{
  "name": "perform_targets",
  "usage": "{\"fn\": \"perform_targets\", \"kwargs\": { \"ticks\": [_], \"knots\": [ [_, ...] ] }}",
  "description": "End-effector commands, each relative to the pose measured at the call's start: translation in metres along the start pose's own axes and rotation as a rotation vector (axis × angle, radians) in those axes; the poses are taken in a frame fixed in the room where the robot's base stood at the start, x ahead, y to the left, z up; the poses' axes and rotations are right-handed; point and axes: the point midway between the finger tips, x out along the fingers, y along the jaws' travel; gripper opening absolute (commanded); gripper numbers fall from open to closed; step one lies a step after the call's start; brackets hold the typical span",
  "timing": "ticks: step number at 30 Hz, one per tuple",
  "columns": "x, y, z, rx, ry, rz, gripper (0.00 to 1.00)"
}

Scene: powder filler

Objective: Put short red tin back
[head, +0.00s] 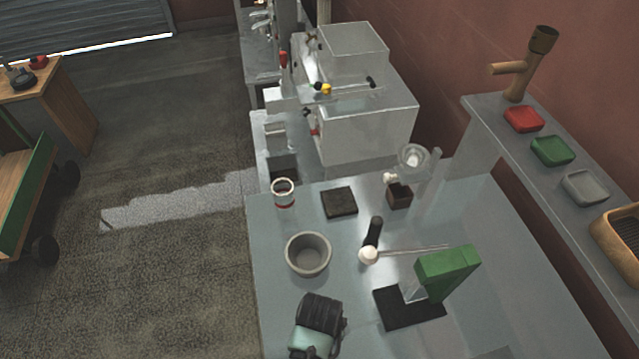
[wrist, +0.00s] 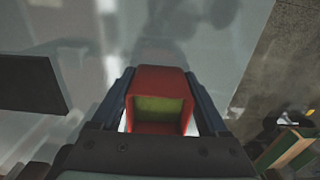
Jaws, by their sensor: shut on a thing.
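In the wrist view, a short red tin (wrist: 160,92), squarish and open, sits between my gripper's two dark blue fingers. My gripper (wrist: 160,105) is shut on it, with a finger against each side. The tin's open end faces the camera and shows a yellow-green inside. A smooth grey surface lies beyond the tin; the gap to it cannot be told.
The grey bench in the head view holds a grey bowl (head: 308,256), a white cup with a red band (head: 284,194), a black pad (head: 339,203) and a green stand (head: 450,268). A side shelf (head: 483,114) carries red (head: 523,118), green (head: 552,150) and grey (head: 585,187) dishes.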

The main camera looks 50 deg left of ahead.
Motion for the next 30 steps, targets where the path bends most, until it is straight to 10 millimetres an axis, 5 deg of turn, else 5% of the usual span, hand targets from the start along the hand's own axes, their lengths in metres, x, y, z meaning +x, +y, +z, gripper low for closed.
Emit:
{"fn": "perform_targets", "kwargs": {
  "ticks": [8, 9, 12, 23, 30],
  "knots": [
    [0.003, 0.000, -0.001, 0.000, 0.001, 0.000, 0.01],
    [0.003, 0.000, 0.000, 0.000, 0.001, 0.000, 0.79],
    [0.003, 0.000, 0.000, 0.000, 0.001, 0.000, 0.97],
    [-0.004, 0.000, -0.001, 0.000, 0.001, 0.001, 1.00],
    [-0.043, 0.001, -0.002, 0.001, 0.006, 0.003, 1.00]
  ]
}}
